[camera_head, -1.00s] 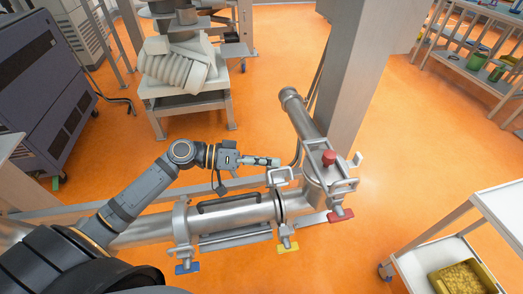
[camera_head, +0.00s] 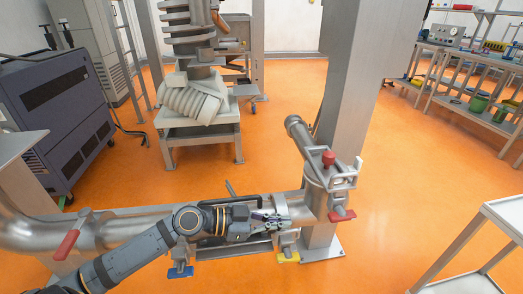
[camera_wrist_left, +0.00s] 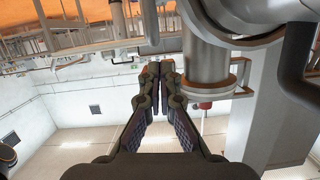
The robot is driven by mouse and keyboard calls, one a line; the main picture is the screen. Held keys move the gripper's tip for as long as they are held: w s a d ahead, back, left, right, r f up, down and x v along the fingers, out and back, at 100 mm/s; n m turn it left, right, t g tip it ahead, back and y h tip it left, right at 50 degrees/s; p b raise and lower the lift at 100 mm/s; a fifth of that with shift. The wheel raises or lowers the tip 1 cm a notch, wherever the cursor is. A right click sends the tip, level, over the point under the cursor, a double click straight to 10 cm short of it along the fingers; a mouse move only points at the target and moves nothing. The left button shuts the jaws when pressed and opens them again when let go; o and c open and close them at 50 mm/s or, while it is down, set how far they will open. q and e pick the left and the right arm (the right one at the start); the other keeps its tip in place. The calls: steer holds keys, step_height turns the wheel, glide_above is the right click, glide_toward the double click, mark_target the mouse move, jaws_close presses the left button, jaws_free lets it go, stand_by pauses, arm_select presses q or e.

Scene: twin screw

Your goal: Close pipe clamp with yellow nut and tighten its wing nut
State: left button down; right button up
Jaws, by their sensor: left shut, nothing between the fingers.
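The yellow wing nut (camera_head: 287,257) hangs low at the front of the pipe, below a silver clamp part (camera_head: 288,238). The upper part of this clamp is mostly hidden by my left gripper (camera_head: 281,220), so I cannot tell whether it is closed. My left gripper lies in front of the horizontal pipe (camera_head: 130,228), just above the yellow nut. Its fingers are shut and empty; in the left wrist view the fingertips (camera_wrist_left: 152,68) meet beside a large pipe (camera_wrist_left: 205,60). My right gripper is not in view.
A red nut (camera_head: 341,215) is on the clamp to the right, with a red knob (camera_head: 328,158) above. A blue nut (camera_head: 180,272) hangs left of the yellow one. A steel column (camera_head: 355,90) stands behind the pipe. A white cart (camera_head: 490,235) is at right.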

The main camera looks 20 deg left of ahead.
arm_select(q)
steer(key=shift+s+d+f+b, duration=0.1)
steer(key=shift+s+f+b, duration=0.05)
steer(key=shift+f, duration=0.25)
steer(key=shift+s+d+f+b, duration=0.1)
steer(key=shift+f+b, duration=0.05)
steer(key=shift+f, duration=0.2)
steer(key=shift+s+f, duration=0.2)
steer(key=shift+f, duration=0.1)
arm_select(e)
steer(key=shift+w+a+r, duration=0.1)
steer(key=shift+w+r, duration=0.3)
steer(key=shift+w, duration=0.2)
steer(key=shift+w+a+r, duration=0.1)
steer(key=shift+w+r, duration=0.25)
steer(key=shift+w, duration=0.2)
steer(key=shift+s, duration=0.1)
